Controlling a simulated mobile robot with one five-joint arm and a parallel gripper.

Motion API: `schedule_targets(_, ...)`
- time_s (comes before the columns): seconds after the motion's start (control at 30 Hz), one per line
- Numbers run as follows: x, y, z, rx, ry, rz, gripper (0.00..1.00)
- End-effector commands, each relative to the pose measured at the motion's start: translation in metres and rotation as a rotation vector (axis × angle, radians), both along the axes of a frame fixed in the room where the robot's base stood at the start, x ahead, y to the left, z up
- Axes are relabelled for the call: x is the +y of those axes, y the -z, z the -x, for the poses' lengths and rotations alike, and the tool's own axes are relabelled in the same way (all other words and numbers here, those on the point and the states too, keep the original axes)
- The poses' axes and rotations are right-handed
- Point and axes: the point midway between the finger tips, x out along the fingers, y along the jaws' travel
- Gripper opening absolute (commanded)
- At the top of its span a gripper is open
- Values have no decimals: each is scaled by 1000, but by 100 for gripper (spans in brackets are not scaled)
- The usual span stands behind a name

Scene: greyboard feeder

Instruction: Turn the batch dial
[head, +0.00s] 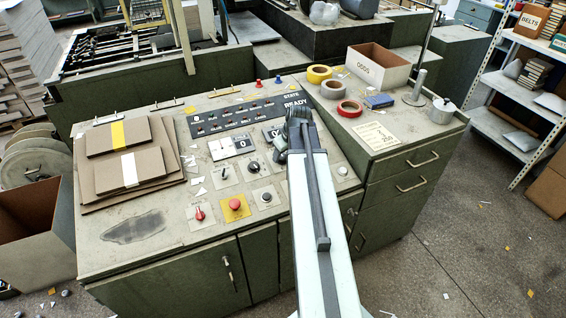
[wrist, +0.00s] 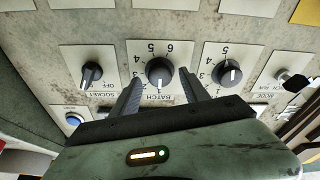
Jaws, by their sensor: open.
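The batch dial (wrist: 160,72) is a round black knob on a pale numbered plate in the wrist view, with the word BATCH beneath it. Its white mark seems to point down toward the label side, near the 1. My gripper (wrist: 160,76) is open, with one finger to the left and one to the right of the dial. I cannot tell whether either finger touches it. In the head view my gripper (head: 281,150) is over the sloping panel, and my arm hides the dial there.
A similar numbered dial (wrist: 228,72) is to the right in the wrist view; the socket switch (wrist: 91,74) is to the left. A key switch (wrist: 293,81) is farther right. A red mushroom button (head: 235,204) and stacked boards (head: 125,165) are on the console.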

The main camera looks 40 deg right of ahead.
Motion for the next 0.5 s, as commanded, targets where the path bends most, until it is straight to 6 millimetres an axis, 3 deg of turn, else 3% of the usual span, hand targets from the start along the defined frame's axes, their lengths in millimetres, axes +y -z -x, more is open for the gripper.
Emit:
schedule_targets(0.03,-1,10,-3,0,0,0,53)
schedule_targets(0.3,0,8,-4,0,0,0,53)
schedule_targets(0.5,0,8,-3,0,0,0,0)
